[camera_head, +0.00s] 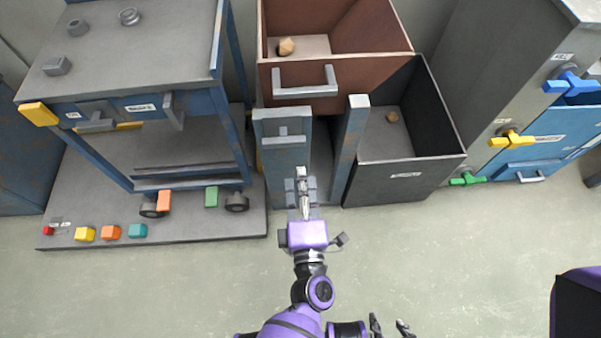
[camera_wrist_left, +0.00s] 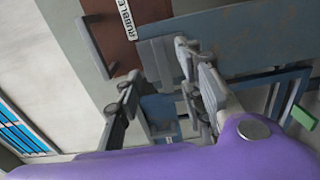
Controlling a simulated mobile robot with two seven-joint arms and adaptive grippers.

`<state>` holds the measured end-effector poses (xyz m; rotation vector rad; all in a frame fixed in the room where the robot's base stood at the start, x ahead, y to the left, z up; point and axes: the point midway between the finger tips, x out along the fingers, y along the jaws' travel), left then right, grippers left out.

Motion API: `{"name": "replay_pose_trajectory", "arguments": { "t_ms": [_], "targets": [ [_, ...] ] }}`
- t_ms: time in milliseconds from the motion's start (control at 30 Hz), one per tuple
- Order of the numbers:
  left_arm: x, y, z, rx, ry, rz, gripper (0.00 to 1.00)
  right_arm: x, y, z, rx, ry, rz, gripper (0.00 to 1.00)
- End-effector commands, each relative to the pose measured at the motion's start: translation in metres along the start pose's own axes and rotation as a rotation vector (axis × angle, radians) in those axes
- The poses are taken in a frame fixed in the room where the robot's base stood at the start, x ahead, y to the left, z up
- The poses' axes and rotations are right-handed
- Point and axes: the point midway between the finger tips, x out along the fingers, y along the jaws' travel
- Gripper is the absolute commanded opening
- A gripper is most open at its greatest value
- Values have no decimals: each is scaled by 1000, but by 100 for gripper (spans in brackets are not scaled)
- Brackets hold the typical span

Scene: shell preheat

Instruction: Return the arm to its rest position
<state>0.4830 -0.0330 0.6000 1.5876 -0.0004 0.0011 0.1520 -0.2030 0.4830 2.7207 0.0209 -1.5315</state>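My left arm reaches up from the bottom middle of the head view. Its left gripper (camera_head: 304,184) is just in front of a narrow blue-grey door (camera_head: 284,158) with a grey handle. In the left wrist view the left gripper (camera_wrist_left: 163,90) has its fingers apart, with nothing between them. I cannot tell whether it touches the door. My right gripper (camera_head: 390,327) shows only by its dark fingertips at the bottom edge; they are apart and look empty.
A brown drawer (camera_head: 390,50) and a dark open bin (camera_head: 410,182), each holding a lump, stand beyond. A workbench (camera_head: 75,75) on a grey plinth with coloured buttons is left. A cabinet with coloured valves (camera_head: 512,138) is right. The near floor (camera_head: 450,260) is clear.

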Motion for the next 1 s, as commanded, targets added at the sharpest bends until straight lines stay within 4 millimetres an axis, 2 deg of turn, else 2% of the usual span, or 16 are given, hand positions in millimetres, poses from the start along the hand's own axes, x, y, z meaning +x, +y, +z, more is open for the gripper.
{"name": "replay_pose_trajectory", "arguments": {
  "t_ms": [533,667,767,867,1000],
  "targets": [
    [0,-1,1,16,-4,-3,36,0,0,0,-1,0,-1,40],
    [2,-2,21,125,-93,-23,36,0,0,0,-1,0,-1,40],
    [5,2,28,295,-193,-26,36,0,0,0,-1,0,-1,40],
    [-14,-15,15,527,-299,-77,36,0,0,0,-1,0,-1,40],
    [-65,-56,-29,858,-444,-205,36,0,0,0,-1,0,-1,40]
  ]
}}
